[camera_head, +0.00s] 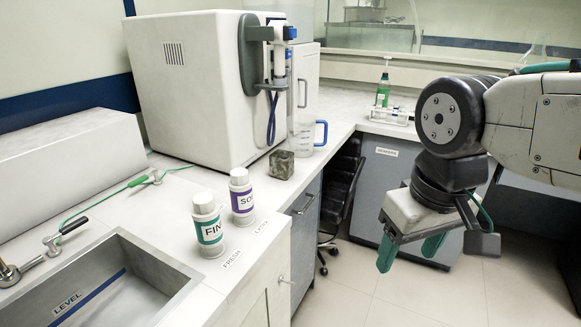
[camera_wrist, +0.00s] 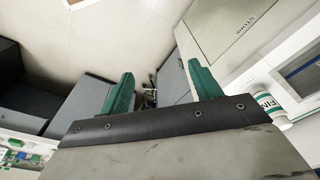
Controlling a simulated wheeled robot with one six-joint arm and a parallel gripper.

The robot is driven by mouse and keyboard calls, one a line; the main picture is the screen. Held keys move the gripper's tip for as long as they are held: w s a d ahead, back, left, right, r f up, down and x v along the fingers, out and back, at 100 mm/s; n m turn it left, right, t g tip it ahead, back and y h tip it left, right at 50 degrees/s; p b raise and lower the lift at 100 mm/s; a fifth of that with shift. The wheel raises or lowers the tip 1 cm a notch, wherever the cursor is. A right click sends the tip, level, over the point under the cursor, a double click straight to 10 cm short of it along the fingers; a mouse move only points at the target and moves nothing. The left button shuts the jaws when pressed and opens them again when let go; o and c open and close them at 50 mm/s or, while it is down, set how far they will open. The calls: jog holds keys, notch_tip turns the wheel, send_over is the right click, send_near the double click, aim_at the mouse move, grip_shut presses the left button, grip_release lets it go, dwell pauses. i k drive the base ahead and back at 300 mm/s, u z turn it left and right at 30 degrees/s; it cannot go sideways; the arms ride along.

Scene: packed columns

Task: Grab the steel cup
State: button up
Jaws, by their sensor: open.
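I cannot make out a steel cup in either view. My gripper (camera_head: 411,249) hangs over the floor at the right of the head view, in front of the grey cabinet and apart from the counter. Its two green fingers are spread with nothing between them. In the wrist view my gripper (camera_wrist: 160,75) points down past the counter front toward the floor, also empty.
Two bottles, one with a green label (camera_head: 208,230) and one with a purple label (camera_head: 242,198), stand on the counter's front edge by the sink (camera_head: 110,285). Behind are a mottled cube (camera_head: 281,164), a blue-handled pitcher (camera_head: 304,105) and a large white machine (camera_head: 190,80).

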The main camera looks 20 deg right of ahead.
aim_at(281, 161)
jog(key=k, duration=1.3)
jog(key=z, duration=0.65)
jog(key=i, duration=1.35)
jog(key=u, duration=0.75)
jog(key=i, duration=0.75)
jog(key=u, duration=0.75)
